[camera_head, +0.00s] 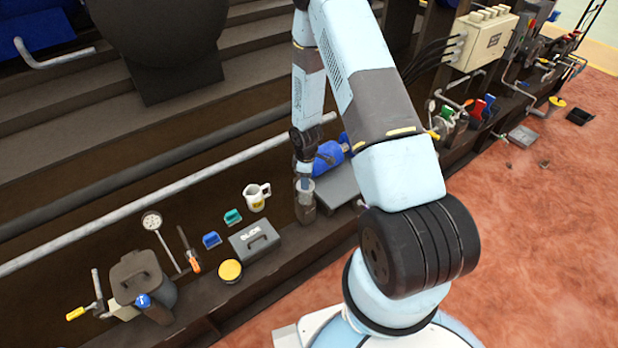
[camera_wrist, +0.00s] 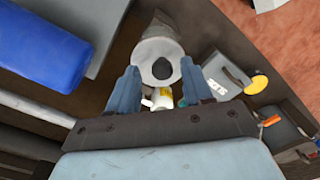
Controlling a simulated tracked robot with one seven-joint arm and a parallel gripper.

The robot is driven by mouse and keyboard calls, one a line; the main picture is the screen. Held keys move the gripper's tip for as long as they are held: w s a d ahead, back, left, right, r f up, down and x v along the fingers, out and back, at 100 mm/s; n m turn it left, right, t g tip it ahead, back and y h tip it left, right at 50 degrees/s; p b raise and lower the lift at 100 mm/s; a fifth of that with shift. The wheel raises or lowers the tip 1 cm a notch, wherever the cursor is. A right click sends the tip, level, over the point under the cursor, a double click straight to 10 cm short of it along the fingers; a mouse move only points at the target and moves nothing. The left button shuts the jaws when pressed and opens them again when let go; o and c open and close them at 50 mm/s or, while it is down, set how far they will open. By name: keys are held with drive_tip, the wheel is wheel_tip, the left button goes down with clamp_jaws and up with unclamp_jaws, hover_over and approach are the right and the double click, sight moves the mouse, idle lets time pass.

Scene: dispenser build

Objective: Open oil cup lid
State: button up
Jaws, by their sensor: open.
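The oil cup appears to be the small upright container (camera_head: 305,211) on the dark ledge, with a pale round top. In the wrist view its light grey rim or lid (camera_wrist: 145,72) has a dark oval in the middle; I cannot tell whether that is a knob or an opening. My gripper (camera_head: 305,181) points down at the cup's top. In the wrist view my gripper (camera_wrist: 160,88) is open, with one blue finger on each side of the cup's near edge and nothing held. Contact with the cup cannot be told.
A white mug (camera_head: 255,198) and a grey case (camera_head: 254,241) stand left of the cup. A yellow round tin (camera_head: 230,271) and a dark lidded pot (camera_head: 138,280) are farther left. A blue cylinder (camera_head: 327,157) and a grey block (camera_head: 338,186) are close on the right.

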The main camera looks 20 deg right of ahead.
drive_tip(key=c, duration=0.7)
drive_tip(key=shift+w, duration=0.1)
clamp_jaws()
drive_tip(key=shift+d, duration=0.1)
